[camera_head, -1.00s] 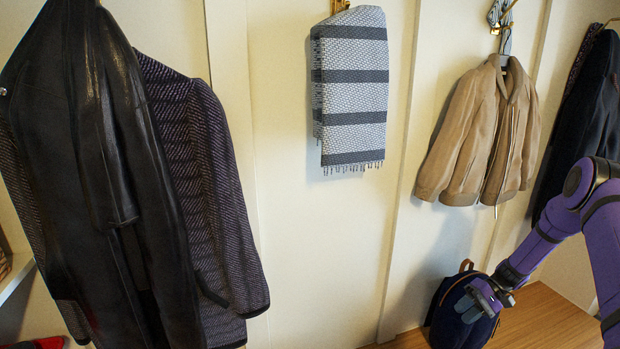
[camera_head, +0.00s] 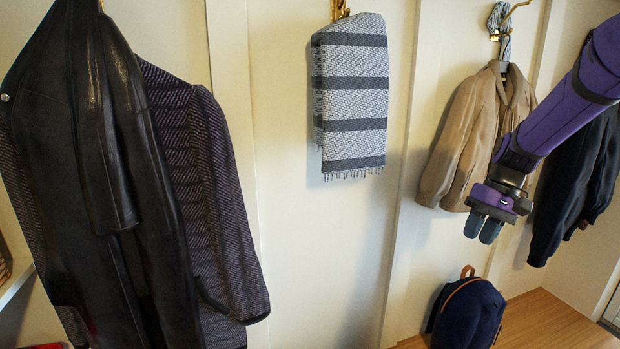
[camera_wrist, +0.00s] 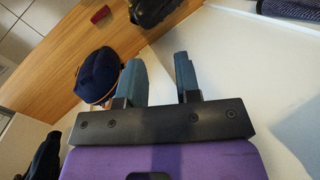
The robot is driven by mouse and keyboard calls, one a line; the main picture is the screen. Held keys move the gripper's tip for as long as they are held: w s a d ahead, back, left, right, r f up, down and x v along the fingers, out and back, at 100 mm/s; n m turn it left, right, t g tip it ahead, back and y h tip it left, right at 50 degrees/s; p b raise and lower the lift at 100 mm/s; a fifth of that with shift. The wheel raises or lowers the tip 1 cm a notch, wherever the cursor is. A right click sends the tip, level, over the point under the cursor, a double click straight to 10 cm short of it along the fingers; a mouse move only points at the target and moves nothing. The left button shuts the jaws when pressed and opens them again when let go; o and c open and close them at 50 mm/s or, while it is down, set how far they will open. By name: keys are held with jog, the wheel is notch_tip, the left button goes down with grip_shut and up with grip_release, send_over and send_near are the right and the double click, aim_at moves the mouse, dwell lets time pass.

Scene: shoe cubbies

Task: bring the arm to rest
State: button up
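My gripper (camera_head: 481,230) hangs in the air in front of the tan jacket, fingers pointing down, in the head view. In the wrist view my gripper (camera_wrist: 160,80) has its two blue-grey fingers apart, with only pale wall showing between them. It is open and empty. My purple arm comes in from the upper right. The navy backpack (camera_head: 468,315) with a tan trim stands on the wooden bench, below and apart from the fingers. The backpack (camera_wrist: 97,77) also shows left of the fingers in the wrist view.
The tan jacket (camera_head: 465,135) and a dark coat (camera_head: 578,170) hang behind my arm. A striped scarf (camera_head: 350,95) hangs mid-wall; a black leather coat (camera_head: 95,160) hangs left. The wooden bench (camera_head: 550,325) is clear right of the backpack. A red item (camera_wrist: 101,13) lies farther along it.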

jog(key=s+a+r+t+h, duration=0.1)
jog(key=s+r, duration=0.3)
jog(key=s, duration=0.5)
jog(key=s+a+r+t+h, duration=0.1)
jog(key=s+a+r+t, duration=0.2)
jog(key=s, duration=0.6)
jog(key=s+a+r+t+h, duration=0.2)
jog(key=s+r, duration=0.4)
jog(key=s, duration=0.3)
jog(key=shift+r+t, duration=0.3)
jog(key=shift+t, duration=0.2)
jog(key=shift+w, duration=0.1)
